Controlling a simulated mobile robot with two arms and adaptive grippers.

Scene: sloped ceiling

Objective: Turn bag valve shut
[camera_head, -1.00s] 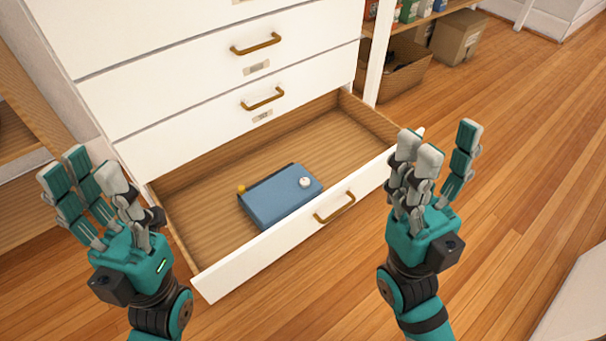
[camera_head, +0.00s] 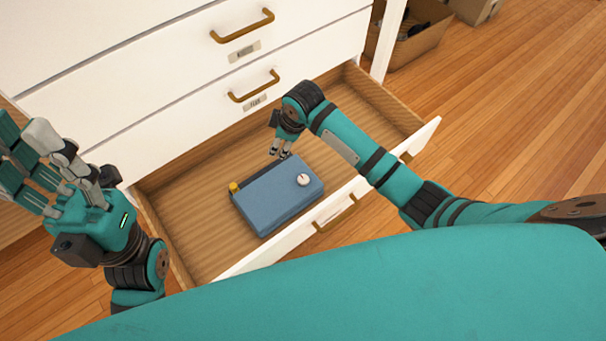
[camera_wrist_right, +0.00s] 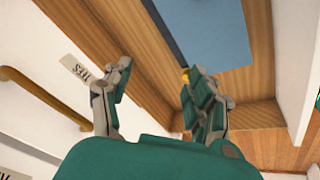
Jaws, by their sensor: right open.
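A blue bag (camera_head: 277,198) lies flat in the open drawer (camera_head: 185,235). A round white valve (camera_head: 303,180) sits on its top near the right end. A yellow knob (camera_head: 234,187) shows at its left corner. My right gripper (camera_head: 280,153) reaches into the drawer just behind the bag, open and empty. In the right wrist view my right gripper (camera_wrist_right: 155,95) has its fingers apart, with the blue bag (camera_wrist_right: 208,40) beyond them and the yellow knob (camera_wrist_right: 186,76) partly behind a finger. My left gripper (camera_head: 45,160) is raised left of the drawer, fingers spread and empty.
The white cabinet (camera_head: 130,90) has closed drawers with brass handles above the open one. The open drawer's front panel and handle (camera_head: 335,213) are nearest me. A cardboard box (camera_head: 415,40) stands at the back right. Wooden floor (camera_head: 500,120) on the right is clear.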

